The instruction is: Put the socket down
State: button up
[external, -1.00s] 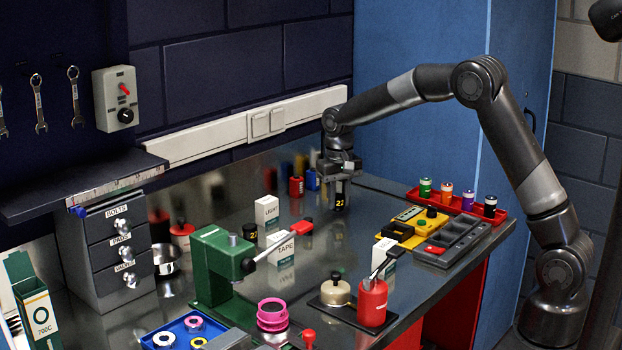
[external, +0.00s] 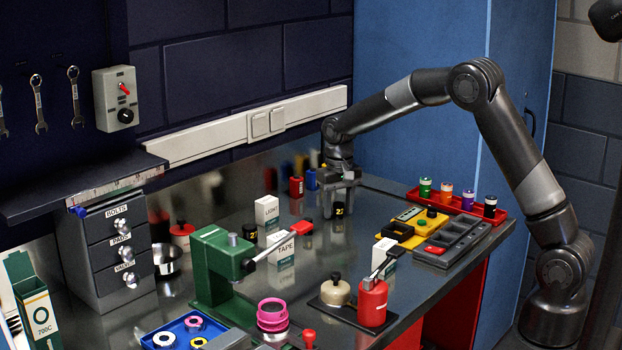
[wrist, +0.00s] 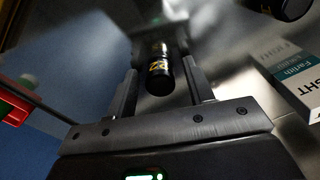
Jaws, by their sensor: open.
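The socket (external: 339,210) is a small black cylinder with yellow digits, at the back right of the steel bench. My gripper (external: 338,190) is right above and around it. In the wrist view the socket (wrist: 159,76) is between my two open fingers, with a visible gap on at least the right side. It looks upright on the bench, though its contact with the surface is hard to make out. A second black socket with yellow digits (external: 250,232) stands further left, behind the green vise.
A white LIGHT box (external: 267,211) stands left of my gripper, with a TAPE box (external: 281,249) nearer. Red and blue containers (external: 297,187) stand close behind. A yellow tray (external: 412,229), grey organiser (external: 458,240) and red tray (external: 462,203) lie to the right.

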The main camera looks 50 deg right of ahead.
aim_at(338, 203)
notch_tip(338, 203, up, 11)
jog(key=s+r+n+t, duration=0.1)
jog(key=s+r, duration=0.6)
jog(key=s, duration=0.1)
jog(key=s+f+n+t, duration=0.1)
jog(key=s+n+t, duration=0.2)
jog(key=s, duration=2.6)
jog(key=shift+s+d+f+n+t, duration=0.2)
jog(key=shift+f+n+t, duration=0.1)
jog(key=shift+t, duration=0.5)
jog(key=shift+o, duration=1.1)
